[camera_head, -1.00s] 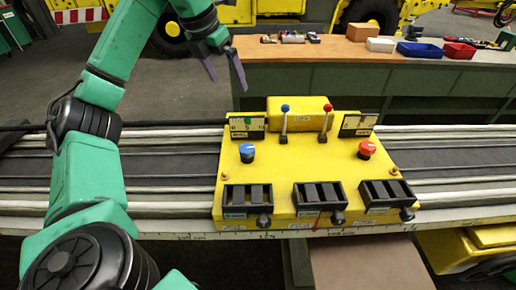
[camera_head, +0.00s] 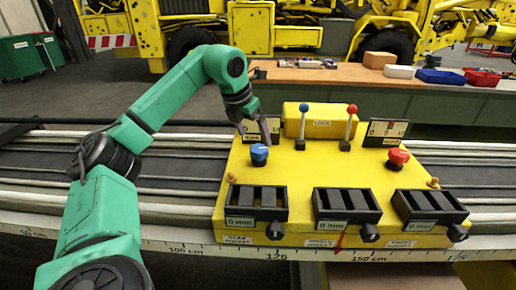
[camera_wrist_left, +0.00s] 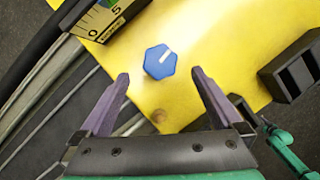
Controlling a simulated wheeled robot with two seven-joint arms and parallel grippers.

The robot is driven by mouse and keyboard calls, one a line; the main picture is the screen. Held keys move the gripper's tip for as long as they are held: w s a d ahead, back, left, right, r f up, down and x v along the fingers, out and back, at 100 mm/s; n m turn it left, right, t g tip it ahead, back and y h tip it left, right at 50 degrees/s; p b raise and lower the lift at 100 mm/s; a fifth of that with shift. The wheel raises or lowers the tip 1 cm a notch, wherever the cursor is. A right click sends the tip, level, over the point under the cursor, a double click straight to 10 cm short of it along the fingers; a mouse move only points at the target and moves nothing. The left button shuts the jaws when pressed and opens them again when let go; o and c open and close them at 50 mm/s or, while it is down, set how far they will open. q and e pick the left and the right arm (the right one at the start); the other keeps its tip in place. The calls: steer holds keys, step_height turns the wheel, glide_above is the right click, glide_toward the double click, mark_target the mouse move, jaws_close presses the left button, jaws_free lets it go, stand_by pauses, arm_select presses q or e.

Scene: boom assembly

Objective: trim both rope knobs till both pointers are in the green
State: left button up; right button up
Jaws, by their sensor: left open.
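A yellow control panel (camera_head: 295,170) carries a blue knob (camera_head: 259,154) on its left and a red knob (camera_head: 398,157) on its right. The left gauge (camera_head: 258,132) stands behind the blue knob, partly covered by my left gripper. The right gauge (camera_head: 386,132) is in clear view, but its pointer is too small to read. My left gripper (camera_head: 256,137) is open and empty, above and behind the blue knob. In the left wrist view, the blue knob (camera_wrist_left: 160,61) with a white mark shows between the spread fingertips. The left gauge (camera_wrist_left: 105,18) is cut off there, its pointer not readable.
A blue-topped lever (camera_head: 302,125) and a red-topped lever (camera_head: 350,125) stand between the gauges. Black slotted blocks, including the left one (camera_head: 257,197), line the panel's front edge. A bench (camera_head: 340,76) with trays stands behind.

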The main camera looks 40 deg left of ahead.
mark_target(259, 148)
arm_select(q)
steer(key=x, duration=0.5)
steer(key=shift+w+f, duration=0.1)
steer(key=shift+f, duration=0.15)
steer(key=c, duration=1.3)
steer(key=shift+m+p, duration=0.3)
steer(key=m+h+p, duration=0.1)
steer(key=m, duration=0.1)
steer(key=m+h+p, duration=0.1)
steer(key=m+p, duration=0.1)
steer(key=shift+a+r, duration=0.1)
steer(key=shift+r, duration=0.1)
steer(key=m+h+p, duration=0.1)
steer(key=m+p, duration=0.1)
steer(key=m, duration=0.1)
steer(key=m+g+p, duration=0.1)
steer(key=m+p, duration=0.1)
steer(key=shift+w+a+r+m+g+h+p, duration=0.1)
steer(key=shift+w+m+g+h+p, duration=0.05)
steer(key=shift+m+g+h+p, duration=0.2)
steer(key=m+p, duration=0.1)
steer(key=m, duration=0.1)
steer(key=shift+w+m+g+h+p, duration=0.1)
steer(key=shift+m+g+h+p, duration=0.15)
steer(key=shift+m+g+p, duration=0.1)
steer(key=shift+f+m+g+p, duration=0.25)
steer(key=shift+m+g+p, duration=0.25)
steer(key=shift+m, duration=0.9)
steer(key=shift+a, duration=0.1)
